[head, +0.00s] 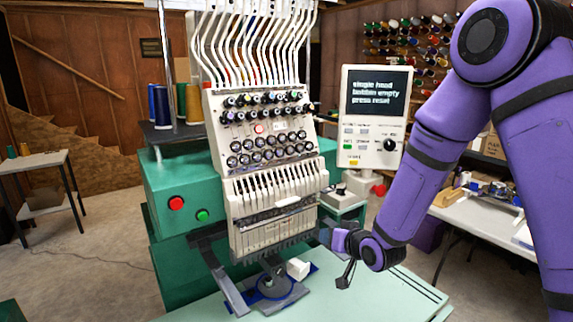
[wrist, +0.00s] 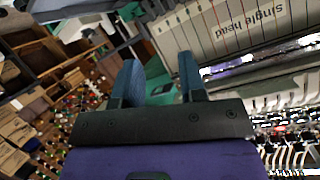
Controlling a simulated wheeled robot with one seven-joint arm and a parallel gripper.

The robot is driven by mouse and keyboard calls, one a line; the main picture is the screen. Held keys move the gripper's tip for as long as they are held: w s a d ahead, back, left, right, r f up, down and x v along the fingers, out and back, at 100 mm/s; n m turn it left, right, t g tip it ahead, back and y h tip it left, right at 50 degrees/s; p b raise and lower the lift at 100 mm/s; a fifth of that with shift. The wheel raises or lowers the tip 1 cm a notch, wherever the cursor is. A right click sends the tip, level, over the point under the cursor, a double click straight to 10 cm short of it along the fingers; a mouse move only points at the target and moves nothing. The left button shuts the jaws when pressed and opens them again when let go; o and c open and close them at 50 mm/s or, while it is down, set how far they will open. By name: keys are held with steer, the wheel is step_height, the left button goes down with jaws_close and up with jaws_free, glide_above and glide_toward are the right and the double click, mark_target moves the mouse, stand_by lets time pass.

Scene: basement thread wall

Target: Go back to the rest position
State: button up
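My gripper (head: 328,238) is at the end of my purple arm, low beside the right side of the white embroidery machine head (head: 270,150). In the wrist view my gripper (wrist: 158,68) shows two blue-grey fingers set apart, with nothing held between them. The machine's printed front, with the words "single head", is close beyond the fingers in that view. Whether the gripper touches the machine cannot be told.
A control panel (head: 376,115) reads "single head bobbin empty press reset". A white block (head: 298,268) is by the blue-ringed plate (head: 274,288) on the pale green table (head: 380,295). A white table (head: 470,222) stands right. Open floor (head: 75,260) lies left.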

steer(key=s+d+r+g+h, duration=0.1)
steer(key=s+d+r+h, duration=0.2)
steer(key=s+d+r, duration=0.45)
steer(key=s+d+r+g+h, duration=0.1)
steer(key=s+d+r+h, duration=0.2)
steer(key=r, duration=0.7)
steer(key=s+d+r+g, duration=0.2)
steer(key=s+d+r, duration=0.1)
steer(key=s, duration=0.9)
steer(key=s+d+r+m+g, duration=0.1)
steer(key=s+d+r, duration=0.3)
steer(key=s, duration=0.8)
steer(key=shift+d+r+g, duration=0.25)
steer(key=shift+r+g, duration=0.05)
steer(key=shift+g, duration=0.5)
steer(key=shift+a, duration=0.1)
